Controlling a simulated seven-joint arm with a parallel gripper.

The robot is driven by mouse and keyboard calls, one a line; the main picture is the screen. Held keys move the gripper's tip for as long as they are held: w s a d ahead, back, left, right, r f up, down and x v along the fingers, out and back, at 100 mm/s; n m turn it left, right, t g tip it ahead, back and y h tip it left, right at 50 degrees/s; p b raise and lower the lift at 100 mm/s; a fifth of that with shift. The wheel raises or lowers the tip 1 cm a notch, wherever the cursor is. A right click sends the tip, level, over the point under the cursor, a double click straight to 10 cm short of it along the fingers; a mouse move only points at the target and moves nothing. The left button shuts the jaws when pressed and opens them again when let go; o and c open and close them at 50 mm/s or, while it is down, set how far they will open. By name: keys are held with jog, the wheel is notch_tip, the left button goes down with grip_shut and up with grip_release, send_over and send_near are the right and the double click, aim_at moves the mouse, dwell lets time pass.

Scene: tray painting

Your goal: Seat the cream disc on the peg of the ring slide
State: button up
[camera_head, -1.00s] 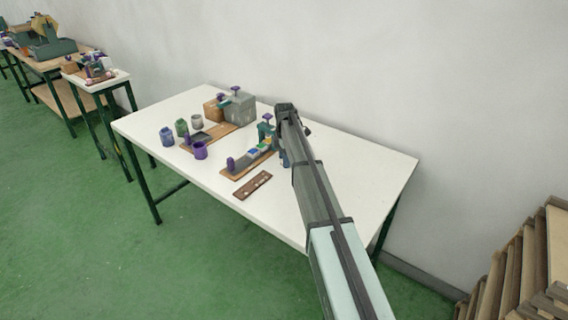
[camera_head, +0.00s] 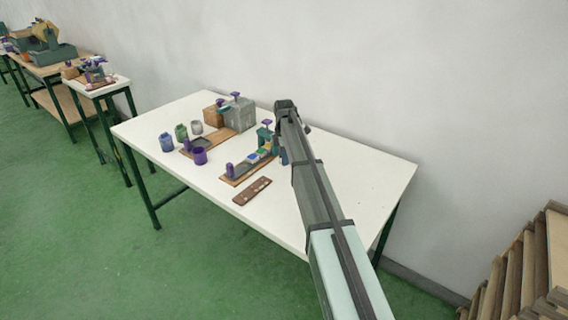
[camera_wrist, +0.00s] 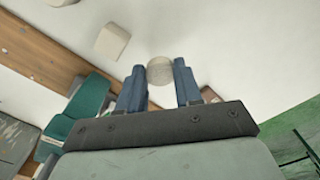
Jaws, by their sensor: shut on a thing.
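In the wrist view my gripper (camera_wrist: 159,88) has its two blue fingers on either side of a pale cream, rounded piece, which looks like the cream disc (camera_wrist: 160,70). The gripper is shut on it. In the head view my arm covers most of the gripper (camera_head: 284,157), by the right end of a wooden board with a row of coloured pieces, and the disc is hidden. I cannot tell which fixture is the ring slide, and its peg is not clearly visible. The held piece appears over the white table in the wrist view.
The wooden board (camera_head: 234,179) carries a purple knob and a teal block (camera_wrist: 92,97). A brown strip (camera_head: 245,196) with pale spots lies in front. The table's right side is clear.

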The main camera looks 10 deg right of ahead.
notch_tip(320, 180, up, 6)
jog(key=shift+f, duration=0.2)
jog(key=shift+a+r, duration=0.25)
jog(key=shift+r, duration=0.05)
jog(key=shift+n, duration=0.6)
jog(key=a, duration=1)
jog(key=w+a+f, duration=0.1)
jog(key=a, duration=0.4)
jog(key=shift+a+f, duration=0.1)
jog(key=shift+a, duration=0.05)
jog(key=shift+f+m, duration=0.1)
jog(key=shift+m, duration=0.2)
jog(key=shift+f, duration=0.15)
jog(key=shift+f, duration=2.15)
jog(key=shift+f, duration=0.55)
